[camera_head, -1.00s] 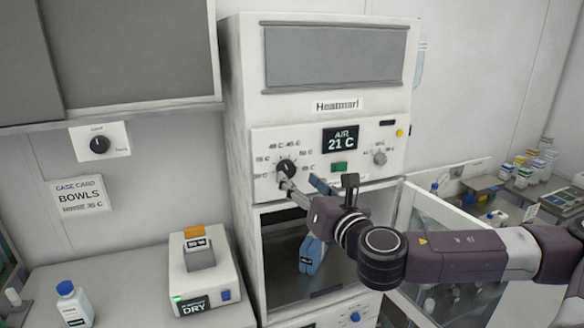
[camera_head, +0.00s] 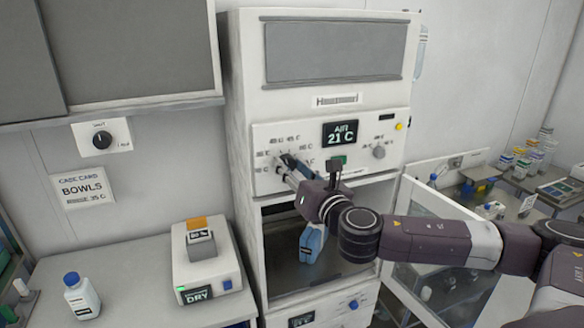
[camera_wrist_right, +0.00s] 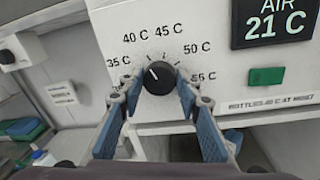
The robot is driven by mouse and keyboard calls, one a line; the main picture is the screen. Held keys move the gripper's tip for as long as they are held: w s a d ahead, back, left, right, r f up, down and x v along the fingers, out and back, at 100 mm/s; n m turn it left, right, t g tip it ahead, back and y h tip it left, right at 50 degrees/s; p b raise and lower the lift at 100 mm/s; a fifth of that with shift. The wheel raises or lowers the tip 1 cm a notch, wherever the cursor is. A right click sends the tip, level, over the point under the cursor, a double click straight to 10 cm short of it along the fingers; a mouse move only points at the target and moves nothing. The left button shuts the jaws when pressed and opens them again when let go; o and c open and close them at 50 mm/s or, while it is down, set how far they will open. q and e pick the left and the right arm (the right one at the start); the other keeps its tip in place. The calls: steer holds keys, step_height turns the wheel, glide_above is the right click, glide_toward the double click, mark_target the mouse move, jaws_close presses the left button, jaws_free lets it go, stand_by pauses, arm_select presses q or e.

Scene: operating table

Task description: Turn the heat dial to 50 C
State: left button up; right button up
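The heat dial (camera_wrist_right: 159,77) is a round black knob with a white pointer line on the white cabinet's panel. Its pointer leans up and left, toward the 40 C mark. Printed marks around it include 35 C, 40 C, 45 C and 50 C (camera_wrist_right: 197,48); a lower-right mark is partly covered. My right gripper (camera_wrist_right: 160,88) is open, with one finger on each side of the dial and a small gap showing on both sides. In the head view my right gripper (camera_head: 286,161) hides most of the dial. The display (camera_head: 340,132) reads AIR 21 C. My left gripper is not in view.
A green button (camera_wrist_right: 267,76) sits right of the dial, and a smaller grey knob (camera_head: 379,152) farther right. Below, the cabinet's open compartment holds a blue bottle-like item (camera_head: 312,243). The open glass door (camera_head: 425,202) stands at the right, under my arm.

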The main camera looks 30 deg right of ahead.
steer(key=c, duration=0.4)
steer(key=shift+f+m+b, duration=0.2)
steer(key=shift+m+b, duration=0.4)
steer(key=shift+b, duration=0.15)
steer(key=m+b, duration=0.4)
steer(key=m, duration=0.1)
steer(key=m+b, duration=0.4)
steer(key=m, duration=0.1)
steer(key=shift+d+f+m+t+h, duration=0.1)
steer(key=shift+f+m+t+h, duration=0.05)
steer(key=shift+m+t+h, duration=0.2)
steer(key=shift+m+h+b, duration=0.35)
steer(key=shift+m+b, duration=0.35)
steer(key=shift+m, duration=1.75)
